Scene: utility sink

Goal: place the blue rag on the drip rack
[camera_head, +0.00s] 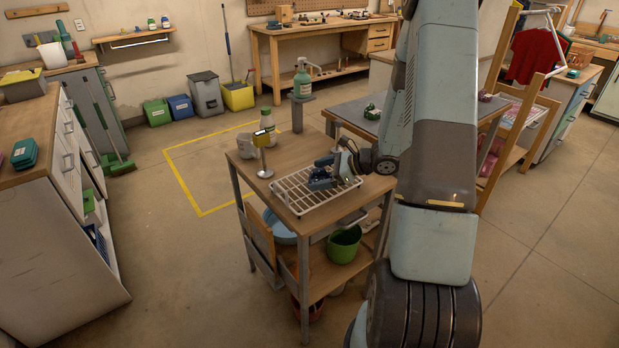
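The white wire drip rack (296,197) lies on the wooden top of a small cart. The blue rag (319,182) is a small dark crumpled bundle at the rack, right of its middle. My gripper (330,168) reaches in from the right, low over the rack, with its fingers right at the rag. The rag looks small in this view, and I cannot tell whether the fingers grip it or only sit beside it. My arm comes down on the right side of the picture and hides part of the room behind it.
A green bucket (343,246) sits on the shelf below. A grey-topped table (350,112) stands behind.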

